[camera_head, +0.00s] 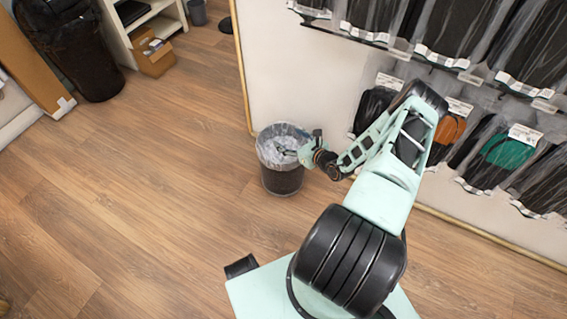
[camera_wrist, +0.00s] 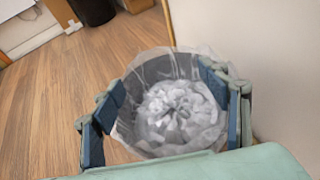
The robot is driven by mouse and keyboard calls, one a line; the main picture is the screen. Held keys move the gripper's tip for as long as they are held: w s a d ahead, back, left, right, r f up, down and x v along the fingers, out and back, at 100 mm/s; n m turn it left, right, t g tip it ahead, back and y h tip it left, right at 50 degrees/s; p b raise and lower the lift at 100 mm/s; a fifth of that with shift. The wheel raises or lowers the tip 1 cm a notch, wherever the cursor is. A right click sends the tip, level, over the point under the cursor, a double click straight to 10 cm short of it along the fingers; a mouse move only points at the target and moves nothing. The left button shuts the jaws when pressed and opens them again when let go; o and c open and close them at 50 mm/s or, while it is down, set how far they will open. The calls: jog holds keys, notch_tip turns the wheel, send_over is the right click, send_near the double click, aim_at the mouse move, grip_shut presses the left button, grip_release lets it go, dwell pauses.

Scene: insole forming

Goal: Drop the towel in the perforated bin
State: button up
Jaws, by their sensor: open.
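The perforated bin (camera_head: 283,181) is dark, with a clear plastic liner folded over its rim. It stands upright on the floor beside the white wall. My gripper (camera_head: 293,151) is over the bin's mouth at its right side. In the wrist view my gripper (camera_wrist: 162,82) is open, its two blue-padded fingers apart on either side of the bin (camera_wrist: 152,72), with nothing held between them. Crumpled whitish-grey material (camera_wrist: 178,112) lies inside the bin. I cannot tell whether it is the towel or only bunched liner. No towel is clearly seen elsewhere.
The white wall with hanging packaged goods (camera_head: 505,150) is close on the right. A large black bin (camera_head: 85,60), a cardboard box (camera_head: 154,58) and a white shelf (camera_head: 122,40) stand at the upper left. The wooden floor left of the bin is clear.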

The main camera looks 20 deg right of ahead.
jog(key=v, duration=1.2)
jog(key=shift+r, duration=0.15)
